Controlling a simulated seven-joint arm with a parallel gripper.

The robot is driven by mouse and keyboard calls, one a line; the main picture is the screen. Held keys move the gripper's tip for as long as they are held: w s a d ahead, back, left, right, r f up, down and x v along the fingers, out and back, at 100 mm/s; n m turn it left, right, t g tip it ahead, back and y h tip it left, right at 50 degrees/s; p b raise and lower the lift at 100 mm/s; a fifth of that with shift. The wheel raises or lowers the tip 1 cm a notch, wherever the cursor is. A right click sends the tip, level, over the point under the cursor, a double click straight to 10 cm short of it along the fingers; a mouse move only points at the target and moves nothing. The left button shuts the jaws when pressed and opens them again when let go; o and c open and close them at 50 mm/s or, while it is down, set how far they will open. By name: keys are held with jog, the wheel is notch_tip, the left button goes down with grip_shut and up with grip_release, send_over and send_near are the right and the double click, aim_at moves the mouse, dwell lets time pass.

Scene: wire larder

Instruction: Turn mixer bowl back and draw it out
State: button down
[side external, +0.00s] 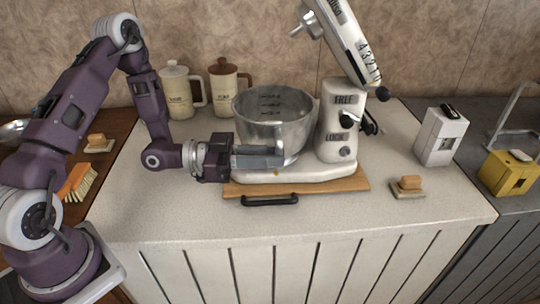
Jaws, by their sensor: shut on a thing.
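The metal mixer bowl (268,105) sits upright on the base of the white stand mixer (336,148). The mixer's head (343,40) is tilted up, clear of the bowl. Its column carries the labels FREE and LOCK beside a dark knob. My gripper (278,157) reaches in from the left at the bowl's lower front and is shut on the bowl, seemingly at its handle. The fingers cover most of the grasped part. The join between bowl and base is partly hidden behind my gripper.
The mixer stands on a wooden board (345,183) with a black handle (270,200) in front. Two lidded jugs (178,92) (226,88) stand behind left. A white box (440,136) and a small brush (409,187) are at right. The counter's front is clear.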

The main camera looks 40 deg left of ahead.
aim_at(287, 156)
jog(key=w+d+n+t+y, duration=0.2)
jog(key=n+t+y, duration=0.1)
jog(key=shift+w+d, duration=0.15)
jog(key=shift+w, duration=0.05)
dwell(0.3)
jog(key=shift+w+d+n+t+y, duration=0.5)
jog(key=shift+w+n+y, duration=0.2)
jog(key=shift+y, duration=0.3)
jog(key=shift+w+d+n+t+y, duration=0.35)
jog(key=shift+w+n+t+y, duration=0.25)
jog(key=shift+y, duration=0.4)
jog(key=shift+w, duration=0.1)
